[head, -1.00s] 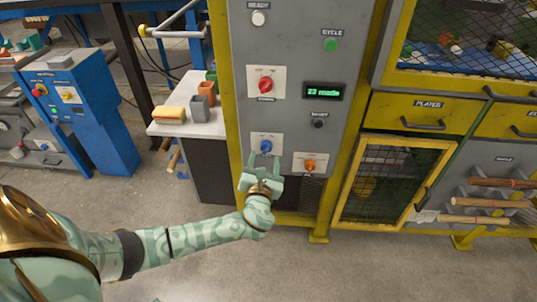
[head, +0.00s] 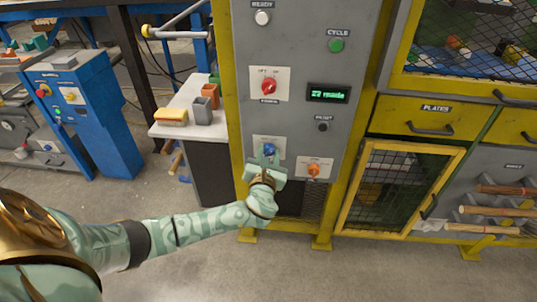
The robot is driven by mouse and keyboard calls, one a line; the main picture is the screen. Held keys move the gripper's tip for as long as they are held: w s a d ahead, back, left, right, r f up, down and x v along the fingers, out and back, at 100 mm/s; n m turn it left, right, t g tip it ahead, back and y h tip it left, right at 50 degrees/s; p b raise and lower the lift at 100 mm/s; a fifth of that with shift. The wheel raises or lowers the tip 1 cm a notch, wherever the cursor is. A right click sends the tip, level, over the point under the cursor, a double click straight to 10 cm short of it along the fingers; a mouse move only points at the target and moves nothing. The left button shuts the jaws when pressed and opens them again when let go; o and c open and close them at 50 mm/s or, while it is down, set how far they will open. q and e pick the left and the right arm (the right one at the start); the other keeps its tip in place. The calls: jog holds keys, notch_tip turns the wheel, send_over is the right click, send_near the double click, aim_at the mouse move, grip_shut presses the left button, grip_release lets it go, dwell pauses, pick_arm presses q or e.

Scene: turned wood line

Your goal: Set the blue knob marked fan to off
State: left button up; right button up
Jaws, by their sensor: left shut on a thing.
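The blue knob (head: 269,149) sits on a white plate (head: 260,142) low on the grey control panel; the plate's marks are too small to read here. My left gripper (head: 268,157) is at the knob, its fingers around it and shut on it. The gripper hides the lower part of the plate and some of the knob, so the knob's setting cannot be told. My right gripper is not in view.
An orange knob (head: 314,169) is close to the right of the gripper. Above are a red knob (head: 268,87), a green display (head: 328,93) and a dark reset button (head: 323,126). A side table (head: 177,130) holds a sponge and bins at left.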

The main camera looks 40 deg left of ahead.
pick_arm(q)
jog(key=n, duration=0.4)
jog(key=shift+s+f+n, duration=0.1)
jog(key=shift+n, duration=0.3)
jog(key=n, duration=0.3)
jog(key=shift+f+n+b, duration=0.1)
jog(key=shift+n+b, duration=0.2)
jog(key=shift+a+n, duration=0.1)
jog(key=shift+n, duration=0.6)
jog(key=shift+n+b, duration=0.5)
jog(key=shift+n, duration=0.5)
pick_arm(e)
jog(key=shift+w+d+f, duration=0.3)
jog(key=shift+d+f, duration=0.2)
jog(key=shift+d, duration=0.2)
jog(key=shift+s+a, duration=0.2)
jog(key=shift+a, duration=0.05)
pick_arm(q)
jog(key=o, duration=1)
jog(key=shift+s, duration=0.1)
